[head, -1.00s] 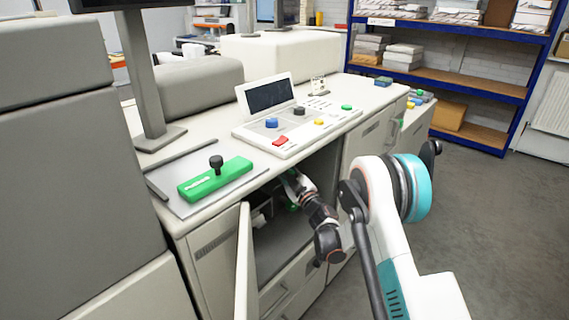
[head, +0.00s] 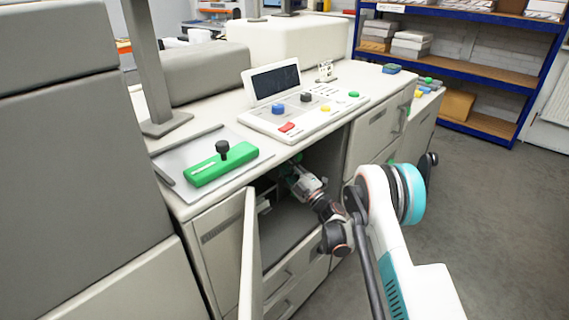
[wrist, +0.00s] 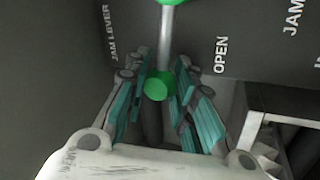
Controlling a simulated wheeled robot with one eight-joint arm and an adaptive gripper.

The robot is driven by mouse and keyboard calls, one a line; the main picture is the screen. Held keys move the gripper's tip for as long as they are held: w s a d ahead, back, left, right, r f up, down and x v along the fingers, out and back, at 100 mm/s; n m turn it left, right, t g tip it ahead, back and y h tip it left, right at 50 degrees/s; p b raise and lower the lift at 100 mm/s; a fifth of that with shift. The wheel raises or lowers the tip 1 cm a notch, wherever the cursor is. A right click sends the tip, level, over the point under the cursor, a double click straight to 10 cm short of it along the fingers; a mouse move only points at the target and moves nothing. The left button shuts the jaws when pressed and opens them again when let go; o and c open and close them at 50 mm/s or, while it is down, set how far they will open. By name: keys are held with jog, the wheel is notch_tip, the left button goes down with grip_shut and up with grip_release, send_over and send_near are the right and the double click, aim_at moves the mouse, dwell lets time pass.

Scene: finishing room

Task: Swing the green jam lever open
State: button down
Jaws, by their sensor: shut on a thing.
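The jam lever shows in the wrist view as a grey metal rod (wrist: 166,40) with a green knob (wrist: 158,86) at its near end and a green part (wrist: 171,2) at the top edge. My gripper (wrist: 164,72) has its teal-padded fingers on both sides of the knob and is shut on it. "JAM LEVER" is printed left of the rod and "OPEN" right of it. The rod stands nearly upright in the picture, between the two labels.
An open cabinet door (head: 250,262) stands just left of my arm. The counter (head: 215,205) above carries a green block with a black knob (head: 221,163) and a control console (head: 300,116). A dark box-like frame (wrist: 285,125) lies right of my gripper. Floor at the right is clear.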

dwell(0.3)
jog(key=c, duration=1.3)
grip_release()
jog(key=shift+d, duration=0.1)
jog(key=v, duration=1.2)
jog(key=shift+f, duration=0.15)
